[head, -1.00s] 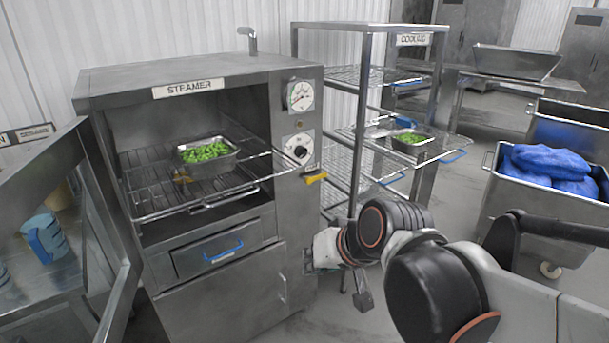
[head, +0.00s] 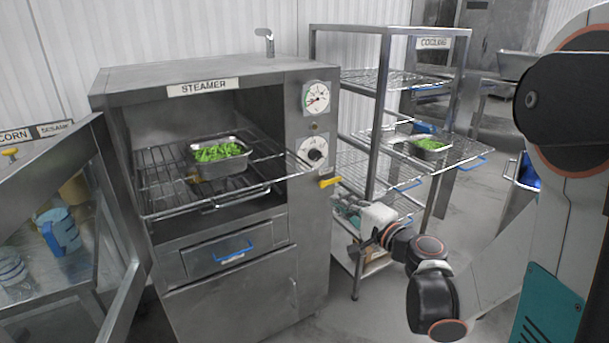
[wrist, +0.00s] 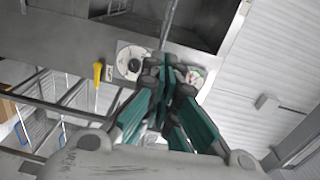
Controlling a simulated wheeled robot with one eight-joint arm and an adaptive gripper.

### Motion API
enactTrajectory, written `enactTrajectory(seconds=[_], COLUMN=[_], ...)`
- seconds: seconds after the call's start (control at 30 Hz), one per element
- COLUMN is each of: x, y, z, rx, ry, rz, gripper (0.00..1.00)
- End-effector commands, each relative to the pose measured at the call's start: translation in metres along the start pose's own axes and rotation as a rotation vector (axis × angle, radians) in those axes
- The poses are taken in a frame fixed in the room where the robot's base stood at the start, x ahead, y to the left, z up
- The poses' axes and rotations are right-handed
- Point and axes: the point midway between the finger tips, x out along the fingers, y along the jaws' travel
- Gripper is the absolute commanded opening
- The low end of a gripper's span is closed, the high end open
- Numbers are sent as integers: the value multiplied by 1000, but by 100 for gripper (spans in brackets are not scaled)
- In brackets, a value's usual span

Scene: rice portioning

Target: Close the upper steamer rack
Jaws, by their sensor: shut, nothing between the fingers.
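The steamer (head: 205,70) stands open at the left. Its upper wire rack (head: 160,200) is pulled out, with its front edge past the opening. A metal pan of green vegetables (head: 218,168) sits on it. A second wire rack or frame (head: 240,196) shows just below. My gripper (head: 354,248) is right of the steamer's front, low beside the cooling rack and apart from the upper steamer rack. In the wrist view its teal fingers (wrist: 166,66) are together and empty, with the steamer's dials behind them.
The steamer door (head: 110,240) stands open to the left. A yellow handle (head: 329,182) sticks out from the steamer front. The cooling rack (head: 465,150) at the right has an extended shelf holding another pan of green vegetables (head: 428,146). Floor shows between steamer and cooling rack.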

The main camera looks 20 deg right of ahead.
Motion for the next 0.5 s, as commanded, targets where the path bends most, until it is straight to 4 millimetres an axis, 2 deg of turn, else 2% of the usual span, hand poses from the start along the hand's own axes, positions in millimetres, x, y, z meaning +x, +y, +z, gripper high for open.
enactTrajectory(seconds=[0.1,0.23,0.37,0.5], x=[-2,6,26,54], y=[1,1,0,0], z=[-10,-12,-11,-12], rx=[37,43,42,41], ry=[25,28,25,25], rz=[-29,-34,-33,-33], gripper=[0,0,0,0])
